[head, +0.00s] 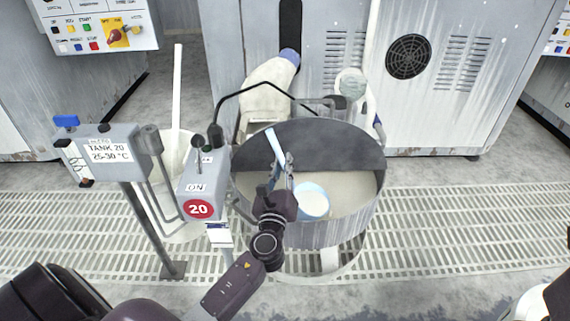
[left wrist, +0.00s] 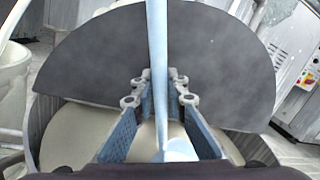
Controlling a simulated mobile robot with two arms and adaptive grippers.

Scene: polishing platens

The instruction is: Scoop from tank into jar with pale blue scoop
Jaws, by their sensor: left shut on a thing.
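The tank (head: 345,232) is a round grey drum with pale beige liquid inside and a dark half lid over its far side. My left gripper (head: 279,172) is over the tank's near left part, shut on the handle of the pale blue scoop (head: 275,145). The scoop's round bowl (head: 313,188) is low inside the tank, with pale, whitish contents. In the left wrist view the scoop handle (left wrist: 156,45) runs upright between the fingers (left wrist: 156,88). I cannot make out a jar for certain. My right gripper is not in view.
A control box marked 20 (head: 197,184) and a tank sign (head: 108,150) stand left of the tank. A white bucket (head: 165,205) is behind them. Cream containers (head: 265,92) stand behind the tank, before a grey cabinet (head: 460,90). The grating (head: 470,220) to the right is clear.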

